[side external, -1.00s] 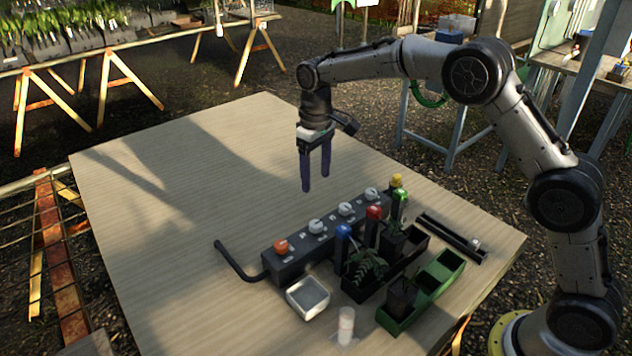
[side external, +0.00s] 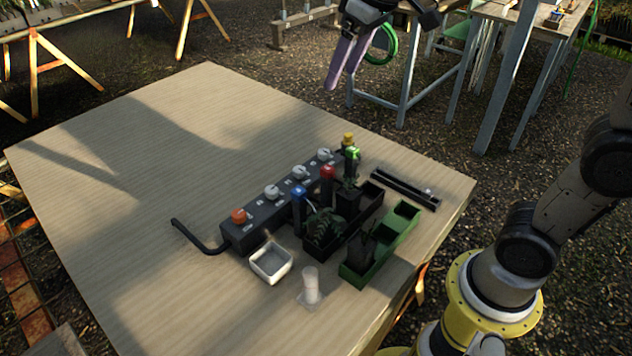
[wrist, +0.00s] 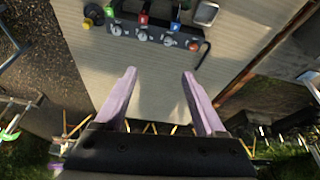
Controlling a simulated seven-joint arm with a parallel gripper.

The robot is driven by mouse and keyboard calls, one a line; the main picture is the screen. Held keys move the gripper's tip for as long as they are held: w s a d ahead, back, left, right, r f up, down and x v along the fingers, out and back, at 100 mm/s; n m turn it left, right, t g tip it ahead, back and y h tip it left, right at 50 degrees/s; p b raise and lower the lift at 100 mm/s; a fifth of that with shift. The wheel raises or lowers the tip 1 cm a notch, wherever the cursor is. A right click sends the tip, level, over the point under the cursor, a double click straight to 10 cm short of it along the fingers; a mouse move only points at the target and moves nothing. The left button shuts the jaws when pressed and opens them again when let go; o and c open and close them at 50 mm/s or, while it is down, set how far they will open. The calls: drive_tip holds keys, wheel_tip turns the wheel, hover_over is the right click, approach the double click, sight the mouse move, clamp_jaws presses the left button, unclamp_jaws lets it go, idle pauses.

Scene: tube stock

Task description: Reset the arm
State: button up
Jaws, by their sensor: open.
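My gripper (side external: 350,62) is at the top of the side view, high up and behind the far right edge of the wooden table (side external: 130,180). Its two purple fingers are apart and nothing is between them. In the wrist view my gripper (wrist: 158,75) shows both fingers spread and empty, pointing toward the table. My upper arm links run out of the side view at the top right.
On the table stand a dark knob box (side external: 265,205), a black planter (side external: 362,215), a green planter (side external: 385,250), a white square dish (side external: 270,264) and a white cylinder (side external: 311,285). A black rail (side external: 392,187) lies at the right. The table's left half is clear.

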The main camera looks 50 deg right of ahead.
drive_tip(key=s+d+f+t, duration=0.1)
drive_tip(key=s, duration=1)
drive_tip(key=s+f+m, duration=0.1)
drive_tip(key=s+f, duration=0.7)
drive_tip(key=shift+s+d+f, duration=0.15)
drive_tip(key=shift+d+f, duration=0.1)
drive_tip(key=shift+f, duration=0.15)
